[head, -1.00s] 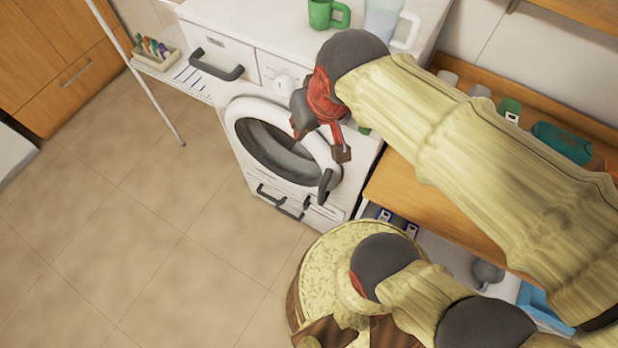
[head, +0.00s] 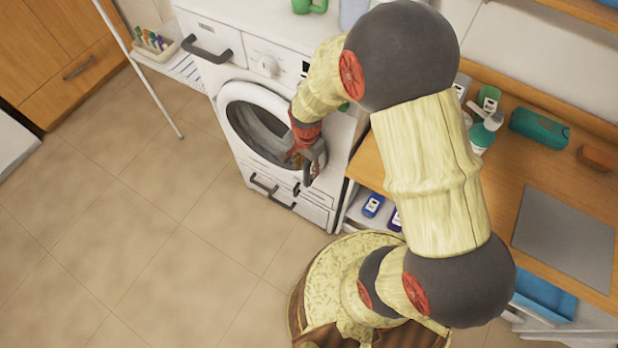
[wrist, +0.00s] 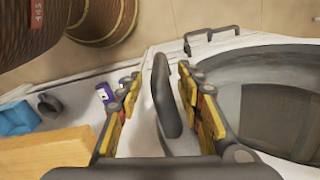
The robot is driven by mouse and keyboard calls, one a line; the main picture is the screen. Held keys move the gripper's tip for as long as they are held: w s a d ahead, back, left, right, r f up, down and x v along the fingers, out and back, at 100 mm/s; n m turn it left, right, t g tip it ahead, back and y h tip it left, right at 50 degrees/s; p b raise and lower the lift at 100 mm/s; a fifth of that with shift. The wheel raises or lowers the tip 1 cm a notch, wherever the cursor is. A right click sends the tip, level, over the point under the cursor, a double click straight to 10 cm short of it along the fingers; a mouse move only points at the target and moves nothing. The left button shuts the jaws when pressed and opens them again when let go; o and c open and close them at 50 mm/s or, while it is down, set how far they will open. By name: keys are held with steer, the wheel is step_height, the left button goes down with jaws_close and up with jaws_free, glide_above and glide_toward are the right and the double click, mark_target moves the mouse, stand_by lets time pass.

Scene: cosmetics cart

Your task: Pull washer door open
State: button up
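The white washer (head: 225,100) stands at the upper middle of the head view. Its round door (head: 232,100) looks shut, and the door ring and dark glass also show at the right of the wrist view (wrist: 265,95). The dark, curved door handle (wrist: 164,95) stands between my two fingers in the wrist view. My gripper (wrist: 160,82) is open around the handle, with a gap visible on both sides. In the head view my gripper (head: 308,168) is at the right edge of the door and largely hides the handle.
A wooden counter (head: 500,160) with a grey mat (head: 565,240) is right of the washer. Under it, bottles (head: 372,205) stand on a shelf. A drawer handle (head: 205,50) juts from the washer's top left. The tiled floor (head: 140,240) at left is clear.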

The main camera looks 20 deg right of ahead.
mark_target(307, 177)
step_height(307, 177, down, 7)
steer(key=shift+r+b, duration=0.1)
steer(key=shift+b, duration=0.65)
steer(key=shift+c, duration=0.8)
steer(key=c, duration=0.7)
jaws_close()
